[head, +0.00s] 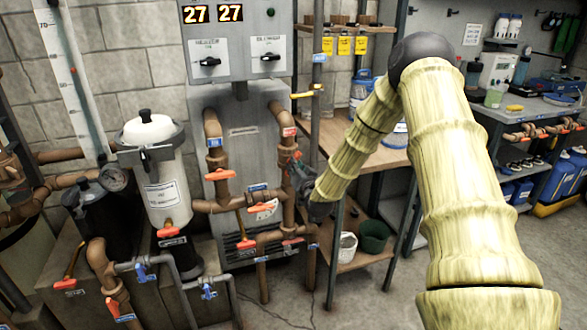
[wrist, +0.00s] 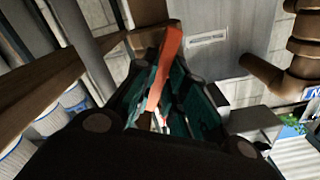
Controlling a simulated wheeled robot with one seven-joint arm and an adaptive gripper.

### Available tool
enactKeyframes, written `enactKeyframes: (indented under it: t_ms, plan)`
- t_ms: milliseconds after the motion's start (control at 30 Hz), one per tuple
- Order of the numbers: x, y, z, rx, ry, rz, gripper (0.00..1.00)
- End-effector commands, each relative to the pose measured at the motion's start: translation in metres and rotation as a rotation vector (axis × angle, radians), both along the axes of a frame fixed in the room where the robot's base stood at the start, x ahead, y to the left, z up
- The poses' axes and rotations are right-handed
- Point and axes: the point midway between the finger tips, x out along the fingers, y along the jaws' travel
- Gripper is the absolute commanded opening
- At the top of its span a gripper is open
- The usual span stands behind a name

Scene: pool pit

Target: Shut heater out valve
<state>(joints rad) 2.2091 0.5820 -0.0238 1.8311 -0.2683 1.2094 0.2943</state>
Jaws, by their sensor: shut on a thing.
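In the wrist view an orange lever handle (wrist: 168,62) lies between the teal-lined fingers of my gripper (wrist: 164,92), which are shut on it. The handle points up and slightly right in that view. In the head view my gripper (head: 299,170) is at the right-hand vertical brown pipe (head: 289,215), in front of the grey heater cabinet (head: 243,130). My gripper and wrist hide most of the held handle there. I cannot read the labels to confirm that this is the heater out valve.
Another red-orange handle (head: 220,174) sits on the left riser, and one more (head: 246,243) is below. A white filter canister (head: 160,180) stands left. A wooden shelf (head: 372,152) is close behind my arm on the right. Open floor (head: 370,300) shows below.

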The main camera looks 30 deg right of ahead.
Motion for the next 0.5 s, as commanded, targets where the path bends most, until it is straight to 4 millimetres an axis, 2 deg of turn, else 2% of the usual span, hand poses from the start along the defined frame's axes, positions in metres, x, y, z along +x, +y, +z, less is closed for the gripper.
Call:
enactKeyframes:
  t_ms: [500]
  plan:
    - [-0.0010,-0.0021,-0.0041,0.480,-0.116,-0.003,0.00]
